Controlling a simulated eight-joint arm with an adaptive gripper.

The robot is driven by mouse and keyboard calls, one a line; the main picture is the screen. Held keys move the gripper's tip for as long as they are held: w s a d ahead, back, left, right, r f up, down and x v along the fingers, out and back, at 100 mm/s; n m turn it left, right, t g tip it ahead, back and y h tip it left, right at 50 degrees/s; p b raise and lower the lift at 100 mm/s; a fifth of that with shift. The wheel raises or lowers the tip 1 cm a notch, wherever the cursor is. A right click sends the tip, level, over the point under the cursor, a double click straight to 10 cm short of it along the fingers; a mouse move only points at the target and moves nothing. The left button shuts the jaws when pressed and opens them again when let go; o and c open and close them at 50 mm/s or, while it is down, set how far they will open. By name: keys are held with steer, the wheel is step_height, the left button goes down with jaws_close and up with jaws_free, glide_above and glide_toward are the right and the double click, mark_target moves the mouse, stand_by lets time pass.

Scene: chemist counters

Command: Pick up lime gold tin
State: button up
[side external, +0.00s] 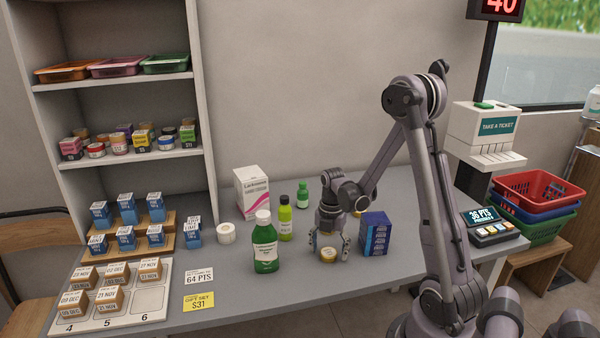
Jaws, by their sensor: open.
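A small round tin (328,256) with a gold-toned lid and pale side stands on the grey counter (335,288). It looks like the lime gold tin, though its colour is hard to tell at this size. My gripper (329,244) points down over the tin, its fingers open and spread to either side. I cannot tell whether a finger touches it. The tin's front and lid are visible.
A green bottle (266,245) stands close left, with a lime bottle (285,219) and small green bottle (302,195) behind. A blue box (375,235) stands close right. A white box (251,193) is further back. The counter's front strip is clear.

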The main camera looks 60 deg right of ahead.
steer(key=shift+c, duration=0.4)
steer(key=c, duration=1.1)
steer(key=shift+r, duration=0.1)
